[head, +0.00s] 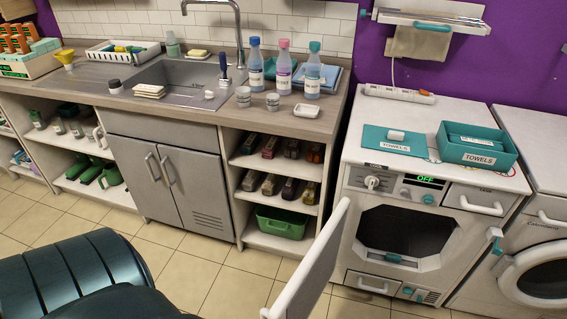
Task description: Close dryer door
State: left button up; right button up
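The white dryer (345,215) stands right of the counter, with a dark opening (405,232) in its front. Its door (312,262) is swung wide open to the left of the opening, a white panel seen at a steep angle. The display (428,180) above the opening reads OFF in green. Neither of my grippers is in view.
A second white machine with a round door (540,275) stands at the right. A teal towel box (477,147) and teal lid (393,141) lie on the dryer. Bottles, cups and a sink (180,82) occupy the counter. The tiled floor (200,272) before the cabinets is clear.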

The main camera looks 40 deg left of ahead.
aim_at(299, 299)
jog(key=k+j, duration=0.1)
jog(key=j, duration=0.2)
jog(key=k+j+z, duration=0.1)
jog(key=j, duration=0.25)
jog(key=k+j, duration=0.1)
jog(key=j, duration=0.2)
jog(key=k+j, duration=0.1)
jog(key=j, duration=0.2)
jog(key=i+j, duration=0.1)
jog(key=j, duration=0.25)
jog(key=j+z, duration=0.1)
jog(key=j, duration=0.25)
jog(key=k+j+z, duration=0.1)
jog(key=k+j, duration=0.3)
jog(key=j, duration=0.2)
jog(key=k+j+z, duration=0.15)
jog(key=k+j, duration=0.25)
jog(key=j, duration=0.15)
